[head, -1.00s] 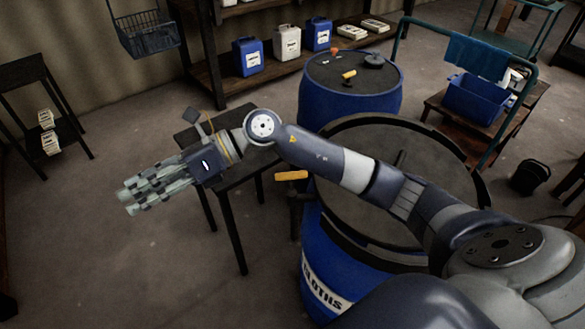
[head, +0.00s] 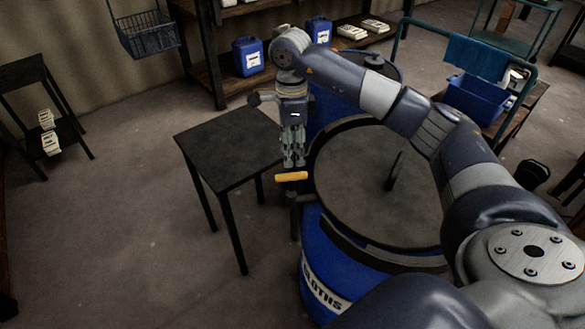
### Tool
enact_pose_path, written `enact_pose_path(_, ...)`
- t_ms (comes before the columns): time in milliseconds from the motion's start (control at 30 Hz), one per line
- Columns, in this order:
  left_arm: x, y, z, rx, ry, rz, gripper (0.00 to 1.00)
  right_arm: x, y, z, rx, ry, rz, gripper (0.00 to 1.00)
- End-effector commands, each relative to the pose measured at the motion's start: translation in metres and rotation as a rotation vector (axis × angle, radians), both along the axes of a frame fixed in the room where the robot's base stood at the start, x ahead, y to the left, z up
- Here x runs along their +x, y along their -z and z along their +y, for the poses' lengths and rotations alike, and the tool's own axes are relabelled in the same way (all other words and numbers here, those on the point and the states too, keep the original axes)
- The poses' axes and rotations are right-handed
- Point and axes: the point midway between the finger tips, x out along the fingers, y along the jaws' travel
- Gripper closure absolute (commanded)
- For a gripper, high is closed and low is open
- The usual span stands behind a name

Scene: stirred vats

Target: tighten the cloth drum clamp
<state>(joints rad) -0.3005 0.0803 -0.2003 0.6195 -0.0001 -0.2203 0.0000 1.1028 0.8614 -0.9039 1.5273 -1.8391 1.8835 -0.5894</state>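The cloth drum (head: 322,292) is a large blue drum with "CLOTHS" lettering and a dark ring around its grey lid (head: 355,185). The clamp's orange handle (head: 291,177) sticks out at the left side of the drum's rim, on a dark bracket. My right gripper (head: 293,165) points down just above the orange handle. Its fingers look close together, but their opening cannot be made out, nor can contact with the handle. My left gripper is not in view.
A dark small table (head: 228,150) stands empty left of the drum. A second blue drum (head: 385,80) is behind, partly covered by my arm. Shelves with a blue canister (head: 248,57) line the back wall. A blue bin (head: 475,100) sits at right. The floor at left is clear.

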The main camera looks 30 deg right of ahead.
Motion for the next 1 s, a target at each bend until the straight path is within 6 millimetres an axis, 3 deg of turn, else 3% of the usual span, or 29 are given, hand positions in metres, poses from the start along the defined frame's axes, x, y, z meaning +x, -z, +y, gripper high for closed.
enact_pose_path(200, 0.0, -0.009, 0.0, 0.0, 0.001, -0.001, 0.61, -0.004, 0.041, 0.001, 0.0, 0.0, 0.003, 0.62)
enact_pose_path(400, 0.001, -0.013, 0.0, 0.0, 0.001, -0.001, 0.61, -0.004, 0.064, 0.002, 0.001, 0.001, 0.0, 0.62)
enact_pose_path(767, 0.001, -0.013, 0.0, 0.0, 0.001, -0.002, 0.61, -0.004, 0.07, 0.002, 0.002, 0.0, -0.002, 0.62)
enact_pose_path(933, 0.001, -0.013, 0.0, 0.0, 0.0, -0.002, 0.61, -0.004, 0.07, 0.003, 0.002, 0.0, -0.002, 0.98)
enact_pose_path(1000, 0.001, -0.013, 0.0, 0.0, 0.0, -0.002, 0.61, -0.004, 0.069, 0.003, 0.002, 0.0, -0.002, 1.0)
